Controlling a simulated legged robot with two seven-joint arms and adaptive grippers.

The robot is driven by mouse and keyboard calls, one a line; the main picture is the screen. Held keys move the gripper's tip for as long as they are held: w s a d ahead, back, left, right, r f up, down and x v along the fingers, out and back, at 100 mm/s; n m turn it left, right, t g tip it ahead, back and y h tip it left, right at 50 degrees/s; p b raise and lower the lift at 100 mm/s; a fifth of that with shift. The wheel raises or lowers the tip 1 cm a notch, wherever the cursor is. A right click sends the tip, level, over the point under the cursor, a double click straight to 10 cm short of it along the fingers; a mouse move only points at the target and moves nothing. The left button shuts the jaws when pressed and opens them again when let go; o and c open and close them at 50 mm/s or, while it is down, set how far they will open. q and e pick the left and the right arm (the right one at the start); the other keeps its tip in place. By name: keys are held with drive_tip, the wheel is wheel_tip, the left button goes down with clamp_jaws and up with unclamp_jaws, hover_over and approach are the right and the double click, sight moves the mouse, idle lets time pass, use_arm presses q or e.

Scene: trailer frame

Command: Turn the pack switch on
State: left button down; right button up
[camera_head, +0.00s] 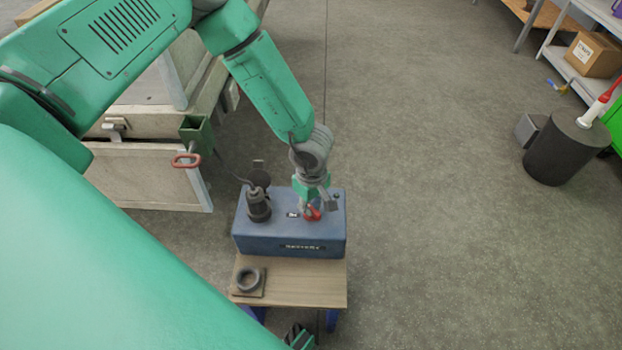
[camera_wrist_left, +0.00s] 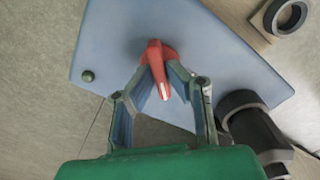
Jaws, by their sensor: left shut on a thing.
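The pack is a blue-grey box (camera_head: 290,243) with a label on its front, standing on a small wooden-topped table. Its switch is a red handle (camera_head: 313,214) on the top face, right of the middle. My left gripper (camera_head: 312,203) reaches down from above onto it. In the left wrist view, the red switch (camera_wrist_left: 155,53) sits between the fingertips of my left gripper (camera_wrist_left: 161,76), which are closed on it. The pack's blue face (camera_wrist_left: 200,45) fills much of that view. Part of the switch is hidden by the fingers.
A dark plug (camera_head: 258,206) with a cable stands on the pack's left side. A dark ring (camera_head: 248,279) lies on the table (camera_head: 310,288) in front. A trailer frame (camera_head: 150,175) stands at left. A black cylinder (camera_head: 562,152) stands far right; the floor between is clear.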

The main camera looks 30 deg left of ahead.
use_arm(q)
drive_tip(key=shift+w+a+m+p, duration=0.15)
drive_tip(key=shift+m+p, duration=0.15)
drive_tip(key=shift+m, duration=0.3)
drive_tip(key=shift+r+m+p, duration=0.15)
drive_tip(key=shift+m+p, duration=0.35)
drive_tip(key=shift+m, duration=0.2)
drive_tip(key=shift+m+p, duration=0.4)
drive_tip(key=shift+m, duration=1.6)
